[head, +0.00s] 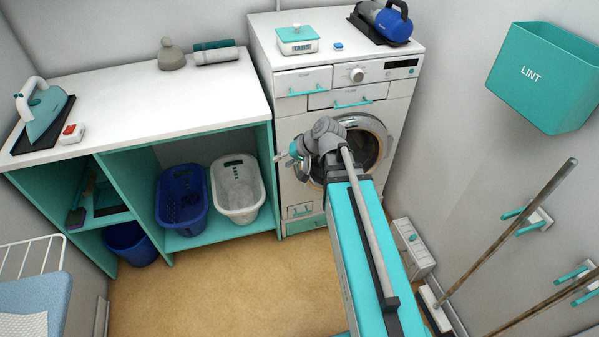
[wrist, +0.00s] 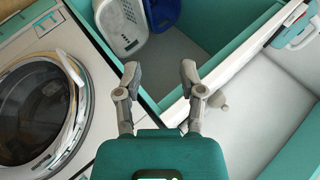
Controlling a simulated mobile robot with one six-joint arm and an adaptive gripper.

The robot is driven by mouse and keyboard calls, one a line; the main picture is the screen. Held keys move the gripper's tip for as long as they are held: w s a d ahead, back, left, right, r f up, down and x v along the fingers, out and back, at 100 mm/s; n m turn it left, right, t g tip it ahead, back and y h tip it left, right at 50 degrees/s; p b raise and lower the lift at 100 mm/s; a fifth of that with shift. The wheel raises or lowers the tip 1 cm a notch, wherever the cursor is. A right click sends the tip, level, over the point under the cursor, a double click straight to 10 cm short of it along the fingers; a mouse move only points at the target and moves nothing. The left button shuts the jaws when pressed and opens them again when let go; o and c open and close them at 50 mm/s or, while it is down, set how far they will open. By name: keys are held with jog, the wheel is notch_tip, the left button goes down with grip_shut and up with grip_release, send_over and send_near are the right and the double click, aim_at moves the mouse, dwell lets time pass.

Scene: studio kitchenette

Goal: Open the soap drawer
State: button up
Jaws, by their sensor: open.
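The white washing machine (head: 290,125) stands against the back wall. Its upper left drawer (head: 303,76) has a teal bar handle and looks shut. A second, wider drawer front (head: 348,97) with a teal handle sits lower and to its right, also flush. Their small labels are too blurred to read, so I cannot tell which is the soap drawer. My gripper (head: 281,158) is below the upper left drawer, in front of the machine's left side, pointing left. In the wrist view my gripper (wrist: 160,72) is open and empty, its fingers apart. Neither drawer handle shows clearly there.
The round door (wrist: 40,110) is left of my fingers in the wrist view. The teal shelf unit (head: 190,110) holds a blue basket (head: 182,195) and a white basket (head: 238,188). A teal lint bin (head: 545,78) hangs at right. Open floor (head: 220,285) lies in front.

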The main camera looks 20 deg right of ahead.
jog(key=s+d+r+n+g+h+p, duration=0.1)
jog(key=s+r+n+g+h+p, duration=0.1)
jog(key=s+h+p, duration=0.5)
jog(key=shift+s+d+r+g+p, duration=0.3)
jog(key=shift+s+r+g, duration=0.3)
jog(key=shift+s+g, duration=1)
jog(key=shift+s, duration=0.15)
jog(key=w+f+m+t+y+b, duration=0.3)
jog(key=w+t+y+b, duration=0.55)
jog(key=w+b, duration=0.45)
jog(key=w+d+r+m+t+b, duration=0.2)
jog(key=w+d+m+t+b, duration=0.2)
jog(key=d, duration=0.5)
jog(key=w+d+r+m+t+b, duration=0.2)
jog(key=w+d+m+t+b, duration=0.2)
jog(key=d, duration=0.5)
jog(key=shift+w+m+t+h, duration=0.15)
jog(key=shift+m+t+h, duration=0.3)
jog(key=shift+m+t, duration=0.55)
